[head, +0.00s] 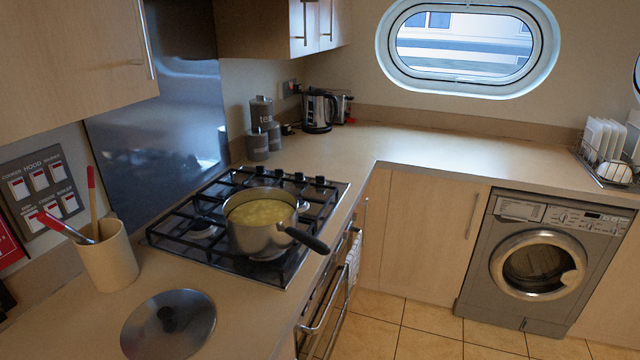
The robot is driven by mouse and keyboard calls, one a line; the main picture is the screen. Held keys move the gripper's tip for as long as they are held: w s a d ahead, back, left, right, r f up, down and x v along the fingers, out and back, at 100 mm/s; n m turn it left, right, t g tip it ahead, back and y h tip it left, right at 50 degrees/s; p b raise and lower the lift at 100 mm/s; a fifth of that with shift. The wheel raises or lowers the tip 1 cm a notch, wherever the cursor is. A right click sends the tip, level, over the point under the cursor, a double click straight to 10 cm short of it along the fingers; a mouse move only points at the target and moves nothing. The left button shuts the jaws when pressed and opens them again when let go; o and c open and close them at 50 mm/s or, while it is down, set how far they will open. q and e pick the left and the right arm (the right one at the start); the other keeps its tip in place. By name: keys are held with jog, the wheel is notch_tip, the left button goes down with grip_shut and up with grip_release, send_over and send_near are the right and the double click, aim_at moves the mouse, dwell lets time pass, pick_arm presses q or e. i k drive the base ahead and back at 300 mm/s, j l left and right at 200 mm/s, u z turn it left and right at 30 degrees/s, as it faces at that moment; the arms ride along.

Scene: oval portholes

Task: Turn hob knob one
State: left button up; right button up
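The black gas hob (318,232) is set in the worktop. A row of several small black hob knobs (298,179) runs along its far edge. I cannot tell which one is knob one, nor how each is turned. A steel pan (262,238) with yellow food stands on the hob's front right part, its black handle (304,238) pointing right and towards me over the hob's edge. The knobs lie behind the pan and are not covered by it. Neither of my grippers is in view.
A steel lid (168,324) lies on the near worktop. A utensil pot (107,258) stands left of the hob. Canisters (262,115) and a kettle (318,110) stand behind it. A cupboard (75,55) overhangs at upper left. The far worktop (430,152) is mostly clear.

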aim_at(320, 179)
jog(key=k+u, duration=0.2)
jog(key=u, duration=0.25)
jog(key=k+j+u, duration=0.1)
jog(key=u, duration=0.35)
jog(key=i+l+u, duration=0.1)
jog(key=l, duration=0.25)
jog(key=i+l, duration=0.2)
jog(key=l, duration=0.15)
jog(key=i+l+u, duration=0.15)
jog(key=l, duration=0.25)
jog(key=i+l, duration=0.15)
jog(key=l, duration=0.2)
jog(key=u, duration=0.05)
